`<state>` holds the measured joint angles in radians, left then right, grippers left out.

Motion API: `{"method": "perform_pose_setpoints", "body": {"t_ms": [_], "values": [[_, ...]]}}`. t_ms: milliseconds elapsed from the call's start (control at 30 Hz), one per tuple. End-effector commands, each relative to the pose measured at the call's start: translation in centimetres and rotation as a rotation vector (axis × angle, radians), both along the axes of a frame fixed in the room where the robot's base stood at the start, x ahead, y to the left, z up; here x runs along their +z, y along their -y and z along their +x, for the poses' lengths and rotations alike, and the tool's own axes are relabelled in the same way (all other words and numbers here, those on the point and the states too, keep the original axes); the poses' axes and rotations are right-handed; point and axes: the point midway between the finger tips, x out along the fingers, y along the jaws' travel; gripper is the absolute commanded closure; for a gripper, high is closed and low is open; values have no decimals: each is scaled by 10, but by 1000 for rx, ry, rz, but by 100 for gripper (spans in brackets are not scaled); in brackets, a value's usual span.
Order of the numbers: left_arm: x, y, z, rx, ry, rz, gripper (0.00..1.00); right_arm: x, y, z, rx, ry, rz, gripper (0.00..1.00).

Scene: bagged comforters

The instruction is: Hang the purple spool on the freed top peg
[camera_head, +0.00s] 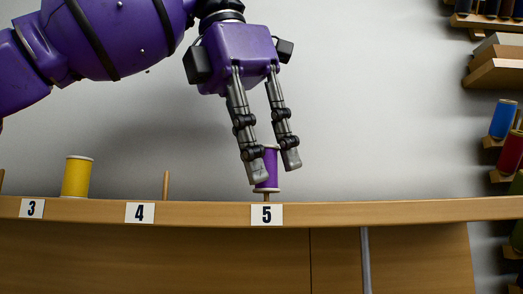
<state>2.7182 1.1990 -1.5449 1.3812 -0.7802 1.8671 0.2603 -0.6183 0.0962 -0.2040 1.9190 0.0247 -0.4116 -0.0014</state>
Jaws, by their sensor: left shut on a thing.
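The purple spool (271,166) is upright between the fingers of my left gripper (275,172), which is shut on it. The spool is above label 5 (266,214), a little clear of the ledge. A short piece of wooden peg (266,196) shows just below it. I cannot tell whether the spool is around the peg or in front of it, as the upper part of the peg is hidden. The bare peg above label 4 (166,185) stands to the left. My right gripper is not in view.
A yellow spool (76,176) stands on the wooden ledge (200,212), between labels 3 (32,208) and 4 (140,212). At the right edge, wall pegs hold a blue spool (503,119), a red spool (510,153) and others. The ledge right of label 5 is clear.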

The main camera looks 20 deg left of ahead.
Motion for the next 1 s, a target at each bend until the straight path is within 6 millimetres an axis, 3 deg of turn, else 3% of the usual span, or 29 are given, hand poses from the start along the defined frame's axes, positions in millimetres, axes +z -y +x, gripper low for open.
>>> {"method": "perform_pose_setpoints", "body": {"t_ms": [733, 767, 900, 1000], "values": [[-11, 0, 0, 0, 0, 0, 100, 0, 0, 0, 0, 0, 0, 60], [-12, 0, 0, 0, 0, 0, 77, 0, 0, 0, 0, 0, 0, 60], [-11, 0, 0, 0, 1, -1, 59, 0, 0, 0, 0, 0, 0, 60], [-11, 0, 0, 0, 0, 0, 57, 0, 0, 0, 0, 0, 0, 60]]}}
